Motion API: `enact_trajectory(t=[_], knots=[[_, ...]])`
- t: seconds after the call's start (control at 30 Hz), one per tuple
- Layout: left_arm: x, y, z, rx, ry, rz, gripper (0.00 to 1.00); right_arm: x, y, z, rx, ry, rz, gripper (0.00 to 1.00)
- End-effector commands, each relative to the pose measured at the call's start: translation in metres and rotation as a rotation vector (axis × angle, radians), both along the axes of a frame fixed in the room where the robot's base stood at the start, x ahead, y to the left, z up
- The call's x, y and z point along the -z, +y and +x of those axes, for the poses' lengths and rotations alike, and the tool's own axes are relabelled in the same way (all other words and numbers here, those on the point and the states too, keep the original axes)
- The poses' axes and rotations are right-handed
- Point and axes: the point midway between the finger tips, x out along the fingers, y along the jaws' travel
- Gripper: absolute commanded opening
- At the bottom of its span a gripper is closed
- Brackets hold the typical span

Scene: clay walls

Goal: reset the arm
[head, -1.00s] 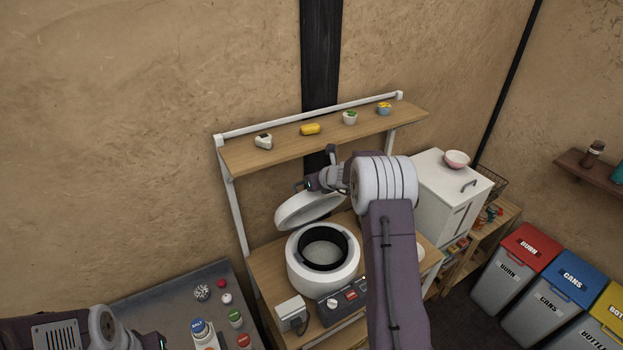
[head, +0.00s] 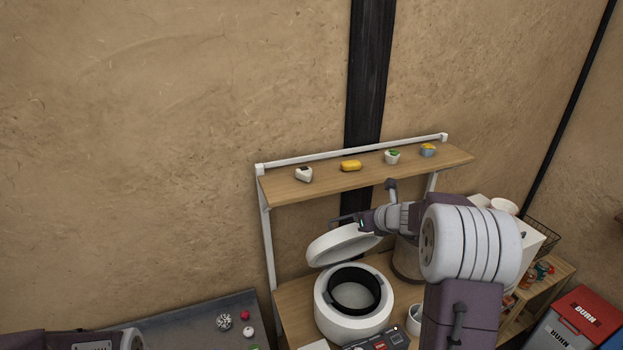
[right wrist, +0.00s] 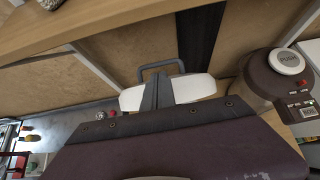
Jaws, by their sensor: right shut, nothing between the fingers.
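My right arm comes in from the lower right in the head view. Its gripper (head: 350,219) is shut and empty, just above the raised white lid (head: 341,246) of the rice cooker (head: 354,320). I cannot tell whether it touches the lid. In the right wrist view the shut grey fingers (right wrist: 158,92) stand in front of a white part with a grey handle. My left arm shows only as a link at the lower left corner of the head view; its gripper is out of view.
A wooden shelf (head: 375,178) with several small food items is above the cooker. A dispenser with a PUSH button (right wrist: 272,80) stands close on the right in the wrist view. A dark table (head: 185,325) with small items is at lower left.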

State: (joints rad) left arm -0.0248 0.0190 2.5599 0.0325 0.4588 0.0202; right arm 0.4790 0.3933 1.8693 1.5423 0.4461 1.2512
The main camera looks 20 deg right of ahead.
Motion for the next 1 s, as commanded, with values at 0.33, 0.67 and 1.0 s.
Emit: enact_trajectory(t=[0.33,0.67,1.0], knots=[[0.091,0.0,0.0,0.0,0.001,0.0,0.36,0.085,0.142,-0.028,-0.385,0.039,-0.154,0.0],[0.154,0.0,0.0,0.0,0.0,0.0,0.36,0.249,0.203,-0.224,-1.733,0.146,-1.085,0.0],[0.147,0.0,0.0,0.0,0.0,0.0,0.36,0.273,0.157,-0.287,-2.633,-0.069,-1.52,0.0]])
